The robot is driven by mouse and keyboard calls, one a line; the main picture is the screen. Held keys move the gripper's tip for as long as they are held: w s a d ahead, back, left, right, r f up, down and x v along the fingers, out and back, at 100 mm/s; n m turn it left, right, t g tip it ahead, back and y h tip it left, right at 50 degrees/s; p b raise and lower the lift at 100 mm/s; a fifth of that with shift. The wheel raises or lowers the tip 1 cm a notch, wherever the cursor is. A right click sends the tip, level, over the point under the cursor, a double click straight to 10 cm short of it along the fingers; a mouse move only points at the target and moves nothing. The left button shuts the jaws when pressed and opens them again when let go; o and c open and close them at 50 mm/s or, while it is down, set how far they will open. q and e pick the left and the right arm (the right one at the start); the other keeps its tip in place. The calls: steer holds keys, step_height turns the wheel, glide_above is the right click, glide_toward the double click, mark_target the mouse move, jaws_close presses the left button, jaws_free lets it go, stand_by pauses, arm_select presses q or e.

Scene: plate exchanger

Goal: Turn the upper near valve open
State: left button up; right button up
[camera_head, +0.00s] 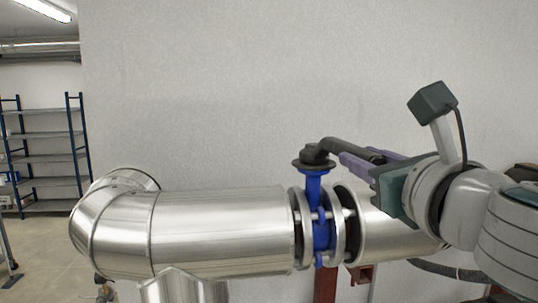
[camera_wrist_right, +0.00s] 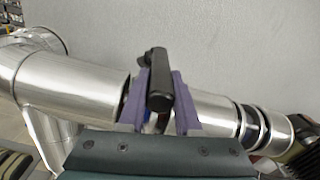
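The valve has a blue body (camera_head: 319,213) clamped between flanges in a silver pipe line. A dark round collar and a black lever handle (camera_head: 336,147) sit on top of it. The lever points right, roughly along the pipe and toward my right arm. My right gripper (camera_head: 362,161) has purple fingers, one on each side of the lever, and appears shut on it. In the right wrist view, the black lever (camera_wrist_right: 160,95) lies between the two purple fingers (camera_wrist_right: 160,100). The valve body is mostly hidden there. My left gripper is not in view.
The thick silver pipe (camera_head: 220,228) runs left to an elbow, with a branch going down. More pipe (camera_head: 385,230) continues right beneath my right arm. A plain wall (camera_head: 220,90) stands behind. A blue shelf rack (camera_head: 45,160) is far left. Space above the pipe is clear.

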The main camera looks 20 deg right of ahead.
jaws_close()
stand_by(0.9)
